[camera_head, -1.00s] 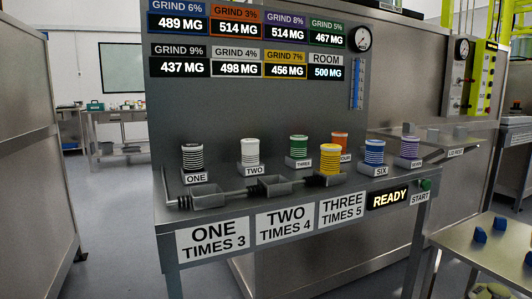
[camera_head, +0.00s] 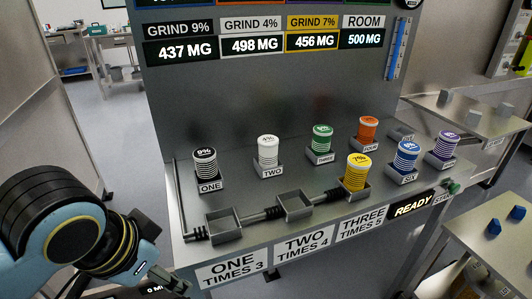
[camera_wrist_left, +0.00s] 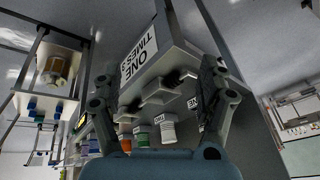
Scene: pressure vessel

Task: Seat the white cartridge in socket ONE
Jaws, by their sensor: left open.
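The white cartridge (camera_head: 268,149) stands upright in the back holder labelled TWO (camera_head: 270,172) in the head view. Socket ONE (camera_head: 227,236) is the empty square tray at the front left, above the sign ONE TIMES 3 (camera_head: 232,270). My left gripper (camera_head: 158,284) is low at the bench's front left corner, partly cut off by the bottom edge and apart from the cartridge. In the left wrist view my gripper (camera_wrist_left: 157,78) has its fingers spread with nothing held. That view looks turned over, with the white cartridge (camera_wrist_left: 168,131) beyond the fingers. My right gripper is out of view.
The middle socket (camera_head: 296,213) is empty; a yellow cartridge (camera_head: 358,171) sits in socket THREE. Black (camera_head: 205,162), green (camera_head: 321,138), orange (camera_head: 367,130), blue (camera_head: 407,156) and purple (camera_head: 447,145) cartridges stand in holders. Rods link the sockets. A READY display (camera_head: 413,205) is at right.

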